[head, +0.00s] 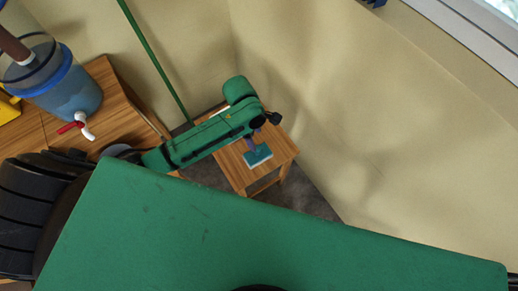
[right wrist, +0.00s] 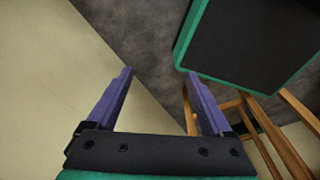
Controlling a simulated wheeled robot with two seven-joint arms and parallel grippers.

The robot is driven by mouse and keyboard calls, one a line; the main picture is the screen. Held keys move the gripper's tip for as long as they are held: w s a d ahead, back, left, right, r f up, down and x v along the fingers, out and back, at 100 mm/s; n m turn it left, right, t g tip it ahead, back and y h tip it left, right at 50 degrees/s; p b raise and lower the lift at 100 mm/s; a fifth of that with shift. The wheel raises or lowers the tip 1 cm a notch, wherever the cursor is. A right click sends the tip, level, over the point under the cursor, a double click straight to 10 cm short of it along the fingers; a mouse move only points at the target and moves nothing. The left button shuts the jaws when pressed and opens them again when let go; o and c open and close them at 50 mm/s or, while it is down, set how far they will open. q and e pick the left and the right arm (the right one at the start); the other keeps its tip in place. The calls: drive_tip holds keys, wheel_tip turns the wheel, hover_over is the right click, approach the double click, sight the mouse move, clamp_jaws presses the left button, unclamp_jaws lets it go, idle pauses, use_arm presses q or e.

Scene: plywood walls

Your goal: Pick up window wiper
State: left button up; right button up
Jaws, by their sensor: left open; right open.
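A small teal, flat-headed item with a pale edge, which looks like the window wiper (head: 258,155), lies on top of a wooden stool in the head view. My left arm reaches in from the left over the stool. A purple finger of my left gripper (head: 252,143) shows just above and against the wiper in the picture. The gripper is open; whether it touches the wiper, I cannot tell. My right gripper (right wrist: 160,75) is open and empty over the grey floor in the right wrist view. The wiper does not show in that view.
The wooden stool (head: 282,153) stands in the corner by pale walls. A wooden cabinet (head: 120,85) at left holds a blue water container (head: 65,88) with a red-and-white tap. A thin green pole (head: 155,60) leans behind my arm. Wooden legs (right wrist: 285,145) show near my right gripper.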

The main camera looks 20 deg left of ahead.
sight(258, 148)
use_arm(q)
drive_tip(key=f, duration=0.3)
drive_tip(key=shift+s+d+f, duration=0.15)
drive_tip(key=shift+s+d, duration=0.15)
drive_tip(key=shift+s, duration=0.1)
drive_tip(key=f, duration=0.4)
drive_tip(key=w+f, duration=0.1)
drive_tip(key=f, duration=0.1)
drive_tip(key=shift+d, duration=0.15)
drive_tip(key=shift+s, duration=0.15)
drive_tip(key=shift+c, duration=0.5)
drive_tip(key=c, duration=1)
clamp_jaws()
use_arm(e)
drive_tip(key=shift+s+f, duration=0.4)
drive_tip(key=shift+s, duration=0.4)
drive_tip(key=shift+w, duration=0.25)
